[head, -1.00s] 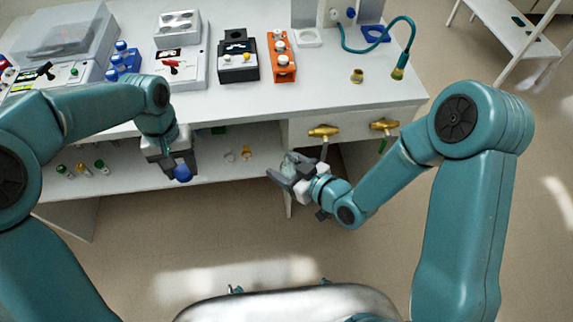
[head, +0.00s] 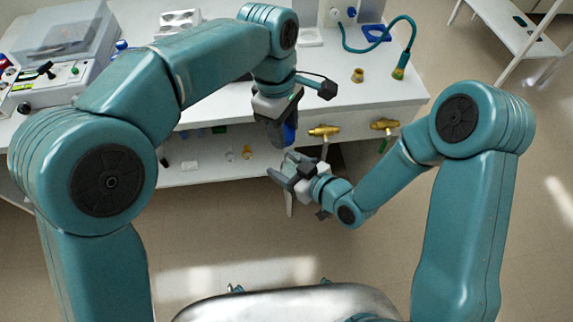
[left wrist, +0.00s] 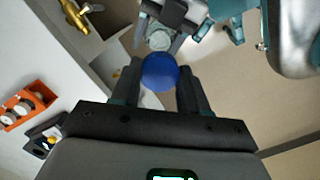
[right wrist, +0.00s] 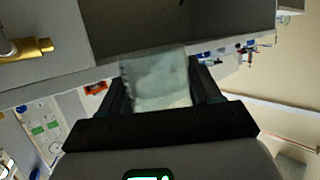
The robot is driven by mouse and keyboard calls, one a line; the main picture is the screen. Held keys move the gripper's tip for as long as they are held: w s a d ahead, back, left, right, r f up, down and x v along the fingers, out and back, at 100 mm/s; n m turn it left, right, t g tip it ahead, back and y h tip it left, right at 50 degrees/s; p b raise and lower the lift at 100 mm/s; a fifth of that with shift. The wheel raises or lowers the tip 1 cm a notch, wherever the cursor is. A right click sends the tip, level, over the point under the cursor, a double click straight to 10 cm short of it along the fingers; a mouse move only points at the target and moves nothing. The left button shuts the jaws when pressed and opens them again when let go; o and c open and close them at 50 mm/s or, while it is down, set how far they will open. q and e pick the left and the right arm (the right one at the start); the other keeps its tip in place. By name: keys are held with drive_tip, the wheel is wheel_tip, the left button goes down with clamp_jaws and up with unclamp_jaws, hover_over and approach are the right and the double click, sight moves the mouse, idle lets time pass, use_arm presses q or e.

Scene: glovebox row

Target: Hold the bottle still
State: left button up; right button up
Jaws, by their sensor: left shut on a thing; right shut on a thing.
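The bottle (right wrist: 157,82) is pale and translucent, between the fingers of my right gripper (head: 282,170), which is shut on it in front of the bench. Its clear round top (left wrist: 159,40) shows in the left wrist view. My left gripper (head: 280,132) is shut on a round blue cap (left wrist: 160,72) and hangs just above the right gripper. In the left wrist view the cap lies close to the bottle's top and partly overlaps it; I cannot tell whether they touch. In the head view the bottle is mostly hidden by the grippers.
The white bench (head: 390,90) stands behind the grippers. Brass valves (head: 324,131) stick out of its front edge close to both grippers. A teal hose (head: 375,50) arches over the bench top. An orange rack (left wrist: 28,105) shows in the left wrist view. The floor in front is clear.

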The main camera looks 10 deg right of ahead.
sight(292, 168)
use_arm(q)
drive_tip(key=shift+s+d+r, duration=0.2)
drive_tip(key=shift+s+d, duration=0.35)
drive_tip(key=shift+d, duration=0.15)
drive_tip(key=shift+f, duration=2.05)
drive_tip(key=shift+f, duration=0.9)
drive_tip(key=shift+f, duration=0.55)
drive_tip(key=shift+m, duration=2)
